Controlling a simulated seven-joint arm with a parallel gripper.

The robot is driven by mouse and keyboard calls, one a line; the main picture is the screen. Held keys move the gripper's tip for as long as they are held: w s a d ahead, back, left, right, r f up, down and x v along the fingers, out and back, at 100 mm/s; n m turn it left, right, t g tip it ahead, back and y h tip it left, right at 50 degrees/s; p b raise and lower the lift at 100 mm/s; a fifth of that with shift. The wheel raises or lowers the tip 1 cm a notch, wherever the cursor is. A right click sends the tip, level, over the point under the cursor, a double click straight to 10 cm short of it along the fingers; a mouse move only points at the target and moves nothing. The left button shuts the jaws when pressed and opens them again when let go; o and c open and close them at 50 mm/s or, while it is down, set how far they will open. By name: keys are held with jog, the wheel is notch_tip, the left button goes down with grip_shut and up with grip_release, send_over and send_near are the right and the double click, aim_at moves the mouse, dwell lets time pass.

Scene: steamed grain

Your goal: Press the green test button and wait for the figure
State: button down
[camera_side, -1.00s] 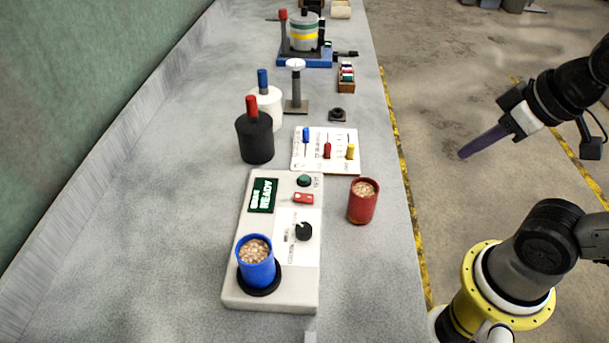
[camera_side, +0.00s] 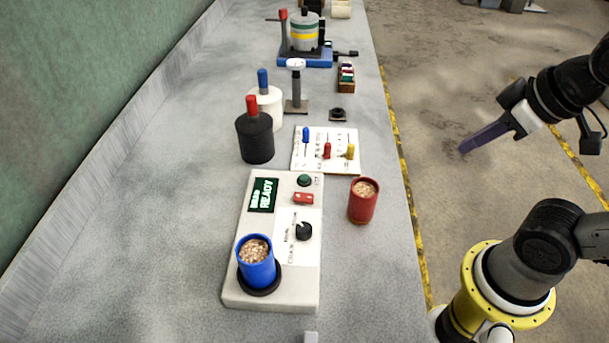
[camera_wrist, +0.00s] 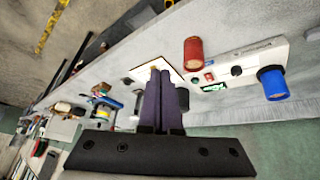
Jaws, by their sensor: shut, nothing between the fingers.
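The white test device (camera_side: 233,284) lies on the grey bench. Its green button (camera_side: 304,180) is at the far end, beside a dark green display (camera_side: 262,195) with light text that seems to include "READY". A red switch (camera_side: 303,198) and a black knob (camera_side: 304,231) sit nearer. A blue cup of grain (camera_side: 256,270) stands on the device's black round seat. My gripper (camera_side: 463,153) is shut and empty, held out past the bench's right edge, well apart from the device. In the wrist view the dark fingers (camera_wrist: 166,84) are together, and the blue cup (camera_wrist: 273,84) shows at right.
A red cup of grain (camera_side: 363,203) stands right of the device. A white card (camera_side: 340,161) with coloured pieces lies beyond it. Black (camera_side: 255,139) and white (camera_side: 268,106) bottles stand at left. A blue-based apparatus (camera_side: 305,58) is farther back. The near left bench is clear.

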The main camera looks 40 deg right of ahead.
jog(key=w+d+r+n+t+h, duration=0.1)
jog(key=w+d+r+n+h, duration=0.15)
jog(key=w+d+n, duration=0.2)
jog(key=n+t+y, duration=0.2)
jog(key=n, duration=1.8)
send_over(304, 178)
notch_tip(304, 178, down, 7)
jog(key=shift+s+a+h, duration=0.15)
jog(key=shift+s+h, duration=0.1)
jog(key=shift+s, duration=0.25)
jog(key=shift+f, duration=0.1)
jog(key=shift+f, duration=4.35)
jog(key=shift+f, duration=0.4)
